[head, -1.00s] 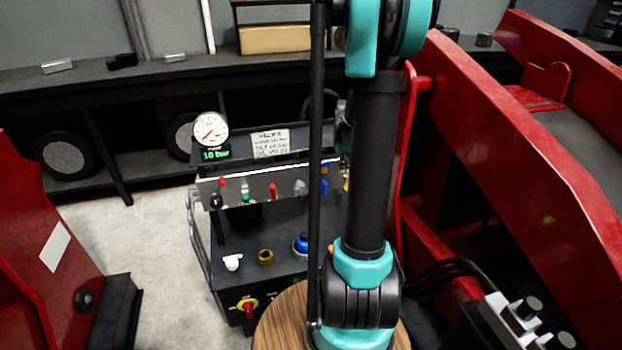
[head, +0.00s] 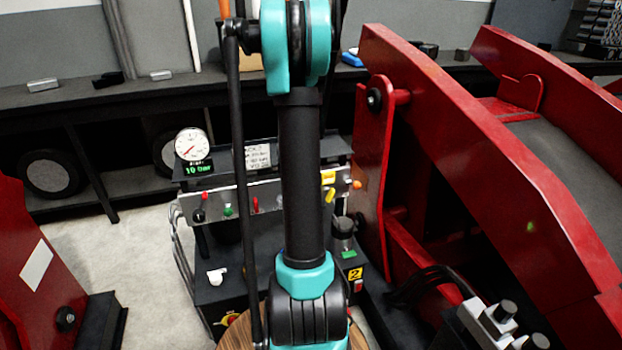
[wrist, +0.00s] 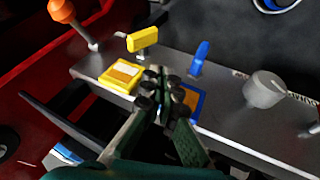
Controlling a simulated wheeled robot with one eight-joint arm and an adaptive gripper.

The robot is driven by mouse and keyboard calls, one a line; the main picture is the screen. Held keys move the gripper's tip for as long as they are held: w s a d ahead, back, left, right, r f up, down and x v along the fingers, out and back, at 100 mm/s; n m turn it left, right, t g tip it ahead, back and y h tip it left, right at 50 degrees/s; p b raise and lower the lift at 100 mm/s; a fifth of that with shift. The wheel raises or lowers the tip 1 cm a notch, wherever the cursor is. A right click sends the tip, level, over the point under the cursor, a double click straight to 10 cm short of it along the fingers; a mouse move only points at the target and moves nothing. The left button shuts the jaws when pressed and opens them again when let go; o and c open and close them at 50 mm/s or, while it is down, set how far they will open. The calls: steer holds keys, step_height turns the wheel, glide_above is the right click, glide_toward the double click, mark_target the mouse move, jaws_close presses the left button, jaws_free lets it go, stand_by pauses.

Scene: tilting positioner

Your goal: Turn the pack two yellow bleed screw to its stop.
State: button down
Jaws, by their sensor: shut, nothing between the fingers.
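A yellow screw with a flat bar handle (wrist: 142,39) stands on the grey metal strip in the wrist view, above a yellow-framed plate (wrist: 120,75). In the head view the yellow handle (head: 326,196) shows just right of my arm. My gripper (wrist: 160,88) is shut and empty. In the wrist view its fingertips appear below the yellow handle, between the yellow plate and a blue-framed plate (wrist: 187,101); no contact with the yellow handle shows. The height of the fingertips above the strip is hard to tell. My gripper is not visible in the head view.
A blue handle (wrist: 200,57) stands right of the yellow one, and a grey knob (wrist: 264,88) further right. An orange-tipped lever (wrist: 66,12) is at the upper left. A round gauge (head: 191,145) reads 10 bar. Red beams (head: 480,150) rise on the right.

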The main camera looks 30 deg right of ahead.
mark_target(333, 189)
steer(key=d+f, duration=0.5)
steer(key=shift+d, duration=0.2)
steer(key=shift+s+d+r+t+y, duration=0.15)
steer(key=shift+d+y, duration=0.15)
steer(key=shift+y, duration=0.35)
steer(key=shift+d+r+t+y, duration=0.15)
steer(key=shift+d+y, duration=0.15)
steer(key=shift+y, duration=0.35)
steer(key=shift+s+d+m+y, duration=0.1)
steer(key=shift+d+m+y, duration=0.3)
steer(key=shift+y, duration=0.3)
steer(key=shift+s+d+f+m+t+y, duration=0.15)
steer(key=shift+d+t+y, duration=0.3)
steer(key=shift+y, duration=0.7)
steer(key=shift+s+d+f+m+t+y, duration=0.1)
steer(key=shift+d+m+t+y, duration=0.15)
steer(key=shift+d+y, duration=0.6)
steer(key=shift+s+d+f+y, duration=0.15)
steer(key=shift+d+f+y, duration=0.15)
steer(key=shift+d+f, duration=0.1)
steer(key=shift+f, duration=0.05)
